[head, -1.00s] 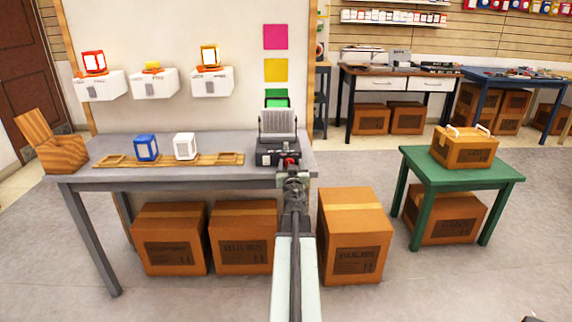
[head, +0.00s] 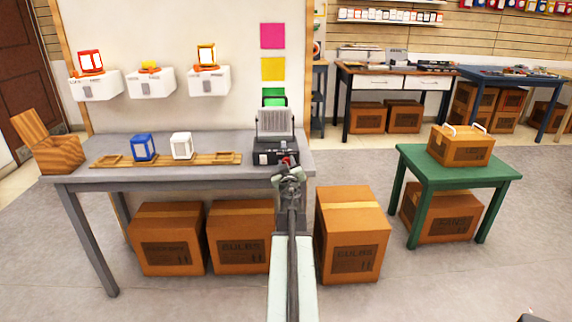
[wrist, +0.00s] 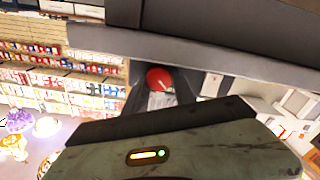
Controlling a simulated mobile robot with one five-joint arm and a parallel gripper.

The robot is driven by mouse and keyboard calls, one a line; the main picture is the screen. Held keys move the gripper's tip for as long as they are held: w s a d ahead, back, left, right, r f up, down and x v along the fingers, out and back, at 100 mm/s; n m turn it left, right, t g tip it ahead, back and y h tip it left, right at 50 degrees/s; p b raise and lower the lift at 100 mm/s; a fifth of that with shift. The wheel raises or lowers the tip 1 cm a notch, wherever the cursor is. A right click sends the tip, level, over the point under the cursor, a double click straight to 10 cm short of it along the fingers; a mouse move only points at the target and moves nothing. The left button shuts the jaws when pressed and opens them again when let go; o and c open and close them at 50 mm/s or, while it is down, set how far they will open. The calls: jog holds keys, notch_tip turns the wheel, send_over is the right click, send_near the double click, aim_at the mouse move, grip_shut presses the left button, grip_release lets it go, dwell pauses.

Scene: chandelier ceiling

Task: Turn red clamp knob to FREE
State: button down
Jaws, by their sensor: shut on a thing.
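The red clamp knob (wrist: 158,79) shows in the wrist view as a round red disc with a pale pointer line on it. In the head view the knob (head: 287,161) is a small red spot on the front of the dark device (head: 272,146) at the table's right end. My gripper (head: 290,172) reaches up to the device front from below. My gripper (wrist: 150,98) is shut on the knob, and its fingers partly hide it. Any label for FREE is too small to read.
The grey table (head: 215,185) also holds a wooden tray (head: 222,158), a blue lantern (head: 143,147), a white lantern (head: 181,146) and a wooden box (head: 50,150). Cardboard boxes (head: 352,235) stand under and beside it. A green table (head: 445,165) is at the right.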

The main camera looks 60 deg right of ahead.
jog(key=c, duration=1)
grip_release()
jog(key=shift+a, duration=0.15)
